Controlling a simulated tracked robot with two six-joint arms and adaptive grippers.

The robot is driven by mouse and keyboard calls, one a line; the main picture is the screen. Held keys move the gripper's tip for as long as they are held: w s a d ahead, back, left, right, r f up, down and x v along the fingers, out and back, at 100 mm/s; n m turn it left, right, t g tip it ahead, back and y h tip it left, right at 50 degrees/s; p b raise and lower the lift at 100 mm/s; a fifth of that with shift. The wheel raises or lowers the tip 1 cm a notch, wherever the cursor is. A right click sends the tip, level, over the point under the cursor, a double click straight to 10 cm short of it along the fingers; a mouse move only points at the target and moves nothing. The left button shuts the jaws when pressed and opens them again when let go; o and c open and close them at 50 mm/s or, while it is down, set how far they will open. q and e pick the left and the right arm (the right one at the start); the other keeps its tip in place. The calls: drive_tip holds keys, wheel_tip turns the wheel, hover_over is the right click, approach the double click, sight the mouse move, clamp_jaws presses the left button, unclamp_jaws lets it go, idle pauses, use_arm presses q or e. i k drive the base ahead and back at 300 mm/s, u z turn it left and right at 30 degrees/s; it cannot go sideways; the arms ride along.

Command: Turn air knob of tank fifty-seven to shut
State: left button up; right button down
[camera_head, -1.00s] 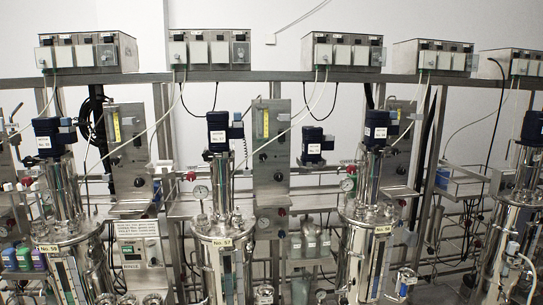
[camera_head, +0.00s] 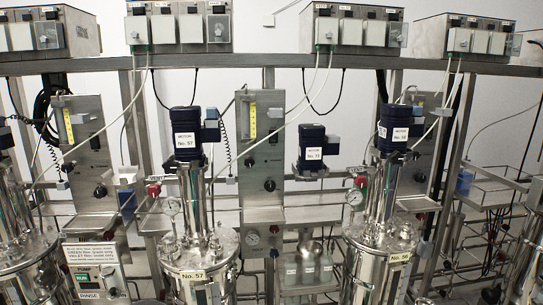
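A steel panel (camera_head: 262,140) with a yellow flow gauge stands just right of the tank. It carries an upper black knob (camera_head: 249,162) and a lower black knob (camera_head: 270,185). Another such panel (camera_head: 85,145) stands to the left, with a black knob (camera_head: 100,191). I cannot tell which knob is the tank's air knob, nor its setting. Neither gripper is in view.
Control boxes (camera_head: 180,27) sit along the top rail (camera_head: 290,62). A pump box (camera_head: 95,272) is at lower left. Hoses and cables hang between the panels, and pressure gauges (camera_head: 171,206) stick out near the tank tops.

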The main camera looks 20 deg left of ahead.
sight(249, 162)
drive_tip(key=u, duration=0.25)
drive_tip(key=i, duration=0.8)
drive_tip(key=u, duration=0.6)
